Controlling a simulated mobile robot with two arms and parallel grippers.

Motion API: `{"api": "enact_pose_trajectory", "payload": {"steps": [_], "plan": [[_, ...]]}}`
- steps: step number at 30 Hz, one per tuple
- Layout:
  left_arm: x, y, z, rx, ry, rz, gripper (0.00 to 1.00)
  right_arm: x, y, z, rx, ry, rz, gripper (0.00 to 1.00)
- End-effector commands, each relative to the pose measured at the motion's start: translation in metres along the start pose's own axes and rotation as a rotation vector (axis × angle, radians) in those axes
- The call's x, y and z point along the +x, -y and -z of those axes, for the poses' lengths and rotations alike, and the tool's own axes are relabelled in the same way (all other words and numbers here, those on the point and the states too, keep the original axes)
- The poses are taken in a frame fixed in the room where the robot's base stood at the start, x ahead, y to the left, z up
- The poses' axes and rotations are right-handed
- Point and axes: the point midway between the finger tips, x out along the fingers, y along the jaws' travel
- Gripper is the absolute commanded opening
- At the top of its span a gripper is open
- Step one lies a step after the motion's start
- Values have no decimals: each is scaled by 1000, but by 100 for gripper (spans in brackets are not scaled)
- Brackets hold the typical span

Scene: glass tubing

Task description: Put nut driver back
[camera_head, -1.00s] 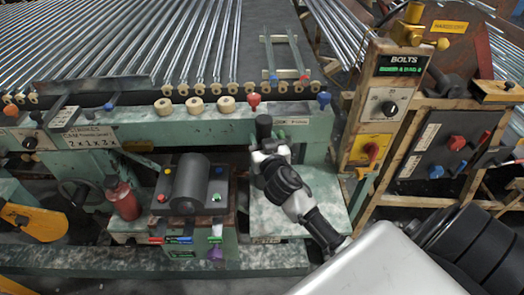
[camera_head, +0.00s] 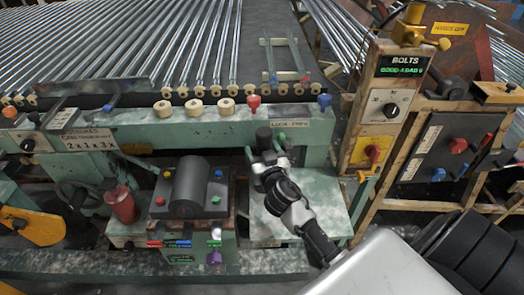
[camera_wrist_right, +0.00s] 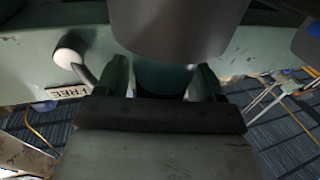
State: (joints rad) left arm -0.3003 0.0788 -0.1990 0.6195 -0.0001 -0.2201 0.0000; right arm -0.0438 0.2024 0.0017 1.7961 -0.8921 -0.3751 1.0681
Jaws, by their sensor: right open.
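The nut driver is not clearly identifiable; an upright dark cylinder (camera_head: 263,138) at my right gripper may be its handle. In the wrist view a large dark grey cylinder (camera_wrist_right: 180,28) fills the top centre, with a teal part (camera_wrist_right: 165,76) below it between the fingers. My right gripper (camera_head: 268,160) is over the green ledge, right of the machine block. Its two dark fingers are apart on either side of the teal part in the wrist view (camera_wrist_right: 163,82). Contact cannot be told. The lower end of the cylinder is hidden. My left gripper is not in view.
The green machine rail (camera_head: 190,118) with cream rollers runs behind. A block with a grey drum (camera_head: 189,190) and a red bottle (camera_head: 121,203) stand to the left. The bolts panel (camera_head: 392,105) stands to the right. A white knob (camera_wrist_right: 70,48) is close to the left finger.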

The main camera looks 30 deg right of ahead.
Motion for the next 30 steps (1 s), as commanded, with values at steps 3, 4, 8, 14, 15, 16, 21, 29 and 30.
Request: {"api": "enact_pose_trajectory", "payload": {"steps": [3, 4, 8, 14, 15, 16, 21, 29, 30], "plan": [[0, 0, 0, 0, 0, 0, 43, 0, 0, 0, -1, 0, 0, 68], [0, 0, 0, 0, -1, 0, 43, 0, 0, -1, -2, 0, 0, 68], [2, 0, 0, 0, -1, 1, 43, -11, 0, -4, 2, 1, 1, 68], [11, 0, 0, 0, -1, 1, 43, -54, -3, -5, 4, 2, -1, 68], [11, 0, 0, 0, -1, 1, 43, -62, -3, -5, 5, 3, 0, 68], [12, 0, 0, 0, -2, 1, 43, -68, -3, -4, 4, 2, 1, 68], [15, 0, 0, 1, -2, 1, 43, -95, -3, -4, 2, 2, -1, 68], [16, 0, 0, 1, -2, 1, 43, -108, -3, -1, 0, -1, 0, 68], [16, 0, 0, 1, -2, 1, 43, -108, -3, -1, 0, -1, 0, 68]]}}
